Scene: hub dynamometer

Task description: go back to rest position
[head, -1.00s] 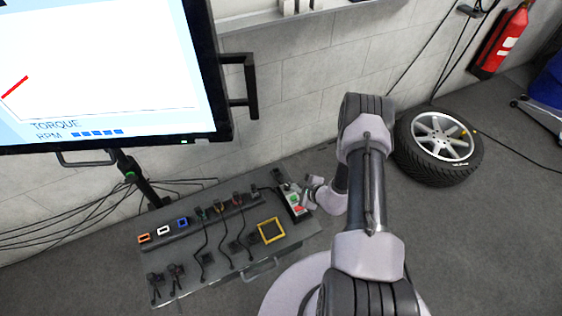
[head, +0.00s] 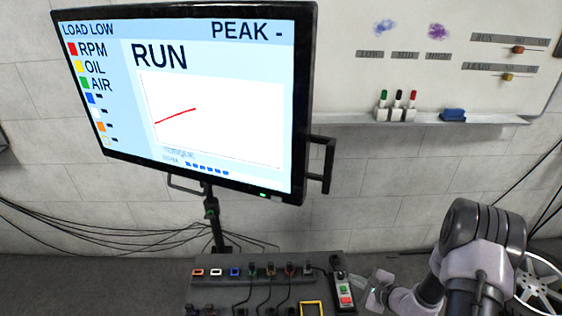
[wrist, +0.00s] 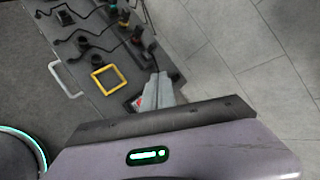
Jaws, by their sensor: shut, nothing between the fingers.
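My gripper (head: 376,290) is at the right end of the grey control panel, beside the box with the green and red buttons (head: 344,292). In the wrist view my gripper (wrist: 158,82) shows its fingers together with nothing between them, partly covering the button box (wrist: 137,103). Whether the fingers touch the box I cannot tell. My arm rises at the lower right of the head view.
The panel (head: 215,293) carries coloured sockets, cables and a yellow square frame (wrist: 109,79). A large screen (head: 190,95) reads RUN with a red curve. A whiteboard (head: 435,60) hangs at the right. A wheel (head: 540,285) lies at the lower right. Open floor lies beside the panel.

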